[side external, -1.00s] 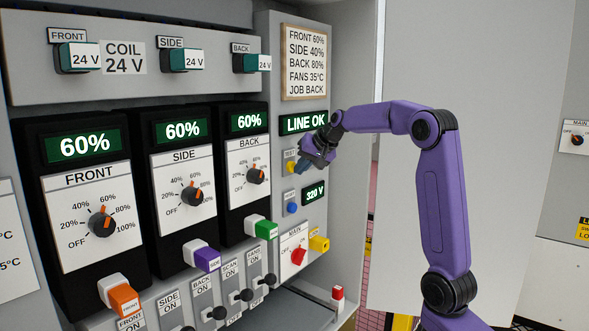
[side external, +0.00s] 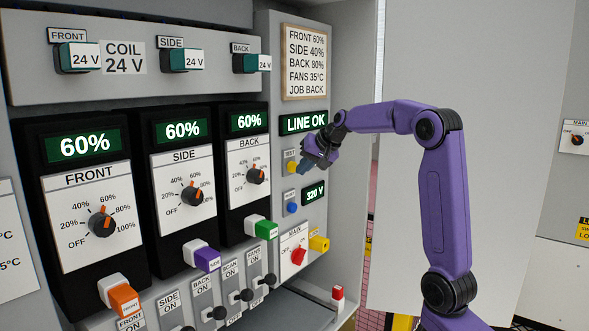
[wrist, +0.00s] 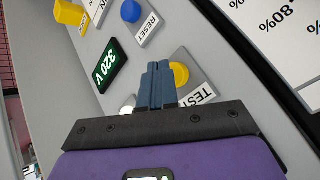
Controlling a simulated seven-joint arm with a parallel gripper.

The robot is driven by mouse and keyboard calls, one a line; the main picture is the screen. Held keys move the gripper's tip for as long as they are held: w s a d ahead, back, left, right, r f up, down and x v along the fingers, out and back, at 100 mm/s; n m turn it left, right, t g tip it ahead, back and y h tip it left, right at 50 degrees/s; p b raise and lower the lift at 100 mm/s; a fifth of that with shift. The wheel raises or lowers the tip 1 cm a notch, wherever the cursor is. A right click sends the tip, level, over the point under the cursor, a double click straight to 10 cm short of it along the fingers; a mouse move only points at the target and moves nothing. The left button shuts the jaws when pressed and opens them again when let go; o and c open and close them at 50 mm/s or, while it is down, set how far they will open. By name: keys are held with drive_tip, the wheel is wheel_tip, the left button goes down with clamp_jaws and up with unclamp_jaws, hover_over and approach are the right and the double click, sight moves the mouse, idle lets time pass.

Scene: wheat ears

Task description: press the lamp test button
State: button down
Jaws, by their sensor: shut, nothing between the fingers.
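The yellow test button (side external: 291,167) sits on a small plate marked TEST on the right panel, below the LINE OK display. In the wrist view the yellow button (wrist: 181,74) shows just right of my fingertips, partly hidden by them. My gripper (side external: 303,168) is shut and empty, its blue-grey fingers pointing at the panel close to the button. In the wrist view my gripper (wrist: 158,68) has its two fingers together. I cannot tell whether they touch the plate; in the side view the tips look slightly right of the button.
A blue reset button (side external: 292,208) and a 320 V display (side external: 315,193) lie below. The LINE OK display (side external: 304,123) is above. A red MAIN knob (side external: 298,255) and a yellow block (side external: 319,243) are lower down. The BACK dial (side external: 256,175) is to the left.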

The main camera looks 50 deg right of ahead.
drive_tip(key=shift+s, duration=0.4)
drive_tip(key=shift+s, duration=0.1)
drive_tip(key=shift+s, duration=2.4)
drive_tip(key=s+a+f+n+g+y, duration=0.1)
drive_tip(key=s+a+f+n+g, duration=0.2)
drive_tip(key=a, duration=0.5)
drive_tip(key=s+a+f+n+y, duration=0.2)
drive_tip(key=s+a+f+n, duration=0.15)
drive_tip(key=a, duration=0.55)
drive_tip(key=s+a+f+n+g+y, duration=0.1)
drive_tip(key=s+a+f+n+g, duration=0.15)
drive_tip(key=s+a+n, duration=0.4)
drive_tip(key=s+a+f+n+g+h, duration=0.1)
drive_tip(key=s+f+n, duration=0.3)
drive_tip(key=s, duration=0.6)
drive_tip(key=s+a+f+n+g+h, duration=0.1)
drive_tip(key=s+a+f+n, duration=0.3)
drive_tip(key=s, duration=0.6)
drive_tip(key=shift+s+f+g+h, duration=0.2)
drive_tip(key=shift+s+g+h, duration=0.1)
drive_tip(key=shift+g, duration=0.35)
